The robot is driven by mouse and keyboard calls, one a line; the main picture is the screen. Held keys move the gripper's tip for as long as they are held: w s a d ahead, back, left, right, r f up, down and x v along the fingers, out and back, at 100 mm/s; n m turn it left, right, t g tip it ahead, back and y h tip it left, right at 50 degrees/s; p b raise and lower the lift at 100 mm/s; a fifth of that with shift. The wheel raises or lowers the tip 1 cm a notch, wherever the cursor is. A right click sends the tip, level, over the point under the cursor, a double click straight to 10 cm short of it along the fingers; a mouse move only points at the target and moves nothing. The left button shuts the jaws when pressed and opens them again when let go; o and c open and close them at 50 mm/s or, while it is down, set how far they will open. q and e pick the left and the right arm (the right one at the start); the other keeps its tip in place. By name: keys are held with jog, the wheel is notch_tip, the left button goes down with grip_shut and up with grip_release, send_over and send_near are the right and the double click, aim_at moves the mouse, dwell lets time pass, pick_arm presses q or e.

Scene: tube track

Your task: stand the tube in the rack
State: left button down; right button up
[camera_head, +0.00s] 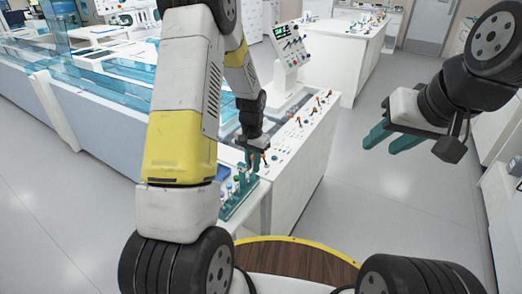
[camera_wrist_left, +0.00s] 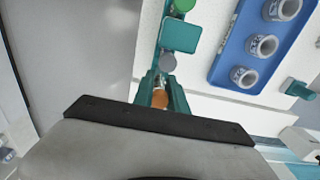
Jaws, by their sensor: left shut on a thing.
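My left gripper (camera_head: 254,160) is over the near end of the white bench, beside a teal rack (camera_head: 238,197) holding several small tubes. In the left wrist view, its teal fingers (camera_wrist_left: 160,93) are shut on an orange-topped tube (camera_wrist_left: 160,98). Most of that tube is hidden between the fingers, so I cannot tell its tilt or whether its lower end is in the rack. A grey cap (camera_wrist_left: 168,62) and a green cap (camera_wrist_left: 183,5) line up just beyond the fingertips. My right gripper (camera_head: 388,137) is open and empty, in the air over the floor on the right.
A blue tray (camera_wrist_left: 230,62) with three grey-white ring-shaped holders lies to the right of the fingers in the wrist view. A control panel (camera_head: 290,46) stands further along the bench. Clear blue tanks (camera_head: 95,80) fill the left. The floor on the right is clear.

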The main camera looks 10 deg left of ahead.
pick_arm(q)
jog(key=c, duration=1.3)
grip_release()
jog(key=shift+o, duration=0.2)
jog(key=shift+r, duration=3.85)
